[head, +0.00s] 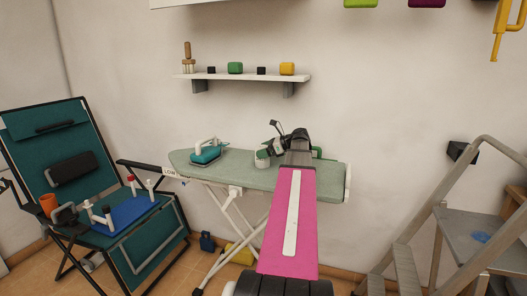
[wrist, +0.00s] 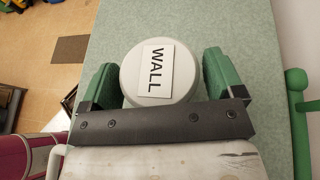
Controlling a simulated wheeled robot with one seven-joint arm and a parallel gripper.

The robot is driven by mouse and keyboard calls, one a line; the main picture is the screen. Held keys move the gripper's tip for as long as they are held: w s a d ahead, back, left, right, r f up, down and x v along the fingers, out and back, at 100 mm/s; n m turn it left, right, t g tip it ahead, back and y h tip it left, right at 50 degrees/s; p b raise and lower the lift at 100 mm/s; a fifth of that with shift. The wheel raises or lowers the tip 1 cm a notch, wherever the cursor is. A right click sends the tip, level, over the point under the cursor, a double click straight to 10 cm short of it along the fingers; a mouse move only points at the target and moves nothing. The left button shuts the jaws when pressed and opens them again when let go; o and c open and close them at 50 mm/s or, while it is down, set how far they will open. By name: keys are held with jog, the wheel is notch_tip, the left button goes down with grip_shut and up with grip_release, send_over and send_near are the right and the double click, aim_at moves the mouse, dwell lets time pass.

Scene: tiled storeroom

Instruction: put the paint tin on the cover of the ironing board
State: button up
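The paint tin (wrist: 133,83) is a round, pale grey tin with a white label reading WALL on its lid. In the head view the tin (head: 262,159) shows beside my gripper (head: 297,152), over the pale green cover of the ironing board (head: 235,175). The cover (wrist: 235,45) fills much of the wrist view behind the tin. I cannot tell whether the tin's base touches the cover.
A teal iron (head: 205,155) stands on the board's left part. A folding chair (head: 75,150) holding a blue tray (head: 125,213) is at left. A stepladder (head: 405,262) is at right. A wall shelf (head: 245,77) holds small items. A green rod-like thing (wrist: 299,120) lies at the wrist view's right edge.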

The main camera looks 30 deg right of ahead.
jog(key=shift+o, duration=0.3)
jog(key=shift+r, duration=0.1)
jog(key=shift+d+r, duration=0.1)
jog(key=shift+d, duration=0.05)
jog(key=v, duration=1.1)
jog(key=shift+s+d+r, duration=0.2)
jog(key=shift+s+d, duration=0.05)
jog(key=shift+d, duration=0.05)
